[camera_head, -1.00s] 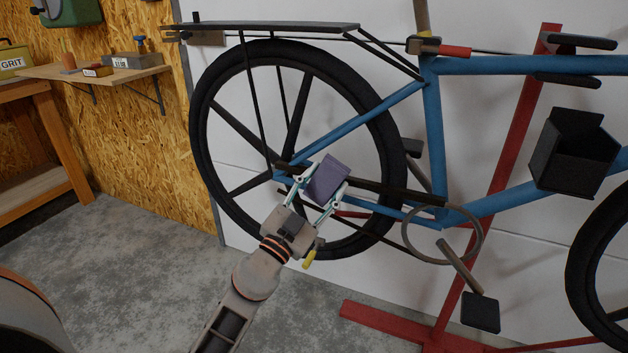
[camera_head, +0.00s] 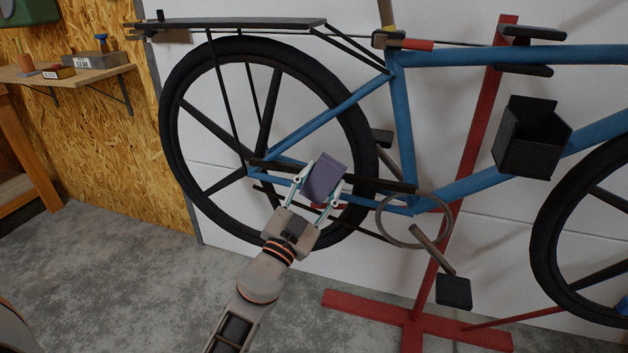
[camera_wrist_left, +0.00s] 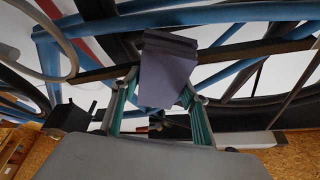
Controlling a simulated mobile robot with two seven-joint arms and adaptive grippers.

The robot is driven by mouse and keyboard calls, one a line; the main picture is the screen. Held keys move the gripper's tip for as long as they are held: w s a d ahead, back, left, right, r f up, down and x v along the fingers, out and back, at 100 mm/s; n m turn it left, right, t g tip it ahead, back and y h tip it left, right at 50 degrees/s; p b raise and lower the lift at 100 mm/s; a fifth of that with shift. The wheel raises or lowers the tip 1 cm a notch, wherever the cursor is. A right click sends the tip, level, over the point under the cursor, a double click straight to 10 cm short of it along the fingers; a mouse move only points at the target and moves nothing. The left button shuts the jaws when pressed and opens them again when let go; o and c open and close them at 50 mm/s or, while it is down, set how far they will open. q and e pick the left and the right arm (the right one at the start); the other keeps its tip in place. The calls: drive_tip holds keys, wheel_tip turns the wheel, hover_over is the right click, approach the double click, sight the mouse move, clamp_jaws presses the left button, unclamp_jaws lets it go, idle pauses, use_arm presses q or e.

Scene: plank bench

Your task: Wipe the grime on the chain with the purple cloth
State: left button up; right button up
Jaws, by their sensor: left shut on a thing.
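The purple cloth (camera_head: 325,177) is a folded block held between the fingertips of my left gripper (camera_head: 318,188). The left wrist view also shows the cloth (camera_wrist_left: 167,78) between the fingers. The gripper is shut on it. The chain's upper run (camera_head: 385,184) is a dark bar on the blue bicycle, from the rear hub to the round chainring (camera_head: 383,228). The cloth is in front of this run and hides part of it. I cannot tell whether they touch. I cannot make out the grime. My right gripper is not in view.
The rear wheel (camera_head: 170,140) and blue frame (camera_head: 400,110) are close around the gripper. A red stand (camera_head: 400,310) holds the bicycle. A pedal (camera_head: 453,291) hangs low at the right. A wooden shelf (camera_head: 88,74) with small items is at the left. Grey floor is clear below.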

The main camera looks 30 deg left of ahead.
use_arm(q)
drive_tip(key=shift+w+d+r, duration=0.1)
drive_tip(key=shift+w+d, duration=0.05)
drive_tip(key=shift+d, duration=0.4)
drive_tip(key=shift+w+d+r, duration=0.1)
drive_tip(key=shift+w+d, duration=0.05)
drive_tip(key=shift+d, duration=0.4)
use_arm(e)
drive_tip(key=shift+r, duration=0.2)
use_arm(q)
drive_tip(key=w+d+b, duration=0.1)
drive_tip(key=w+d, duration=0.1)
drive_tip(key=d, duration=0.8)
drive_tip(key=shift+w+f, duration=0.15)
drive_tip(key=shift+w, duration=0.05)
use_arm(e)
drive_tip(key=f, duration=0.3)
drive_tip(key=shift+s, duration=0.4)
use_arm(q)
drive_tip(key=shift+s+a+p, duration=0.15)
drive_tip(key=shift+s+a, duration=0.1)
drive_tip(key=shift+a, duration=0.65)
drive_tip(key=shift+s+a+p, duration=0.15)
drive_tip(key=shift+s+a, duration=0.1)
drive_tip(key=shift+a, duration=0.65)
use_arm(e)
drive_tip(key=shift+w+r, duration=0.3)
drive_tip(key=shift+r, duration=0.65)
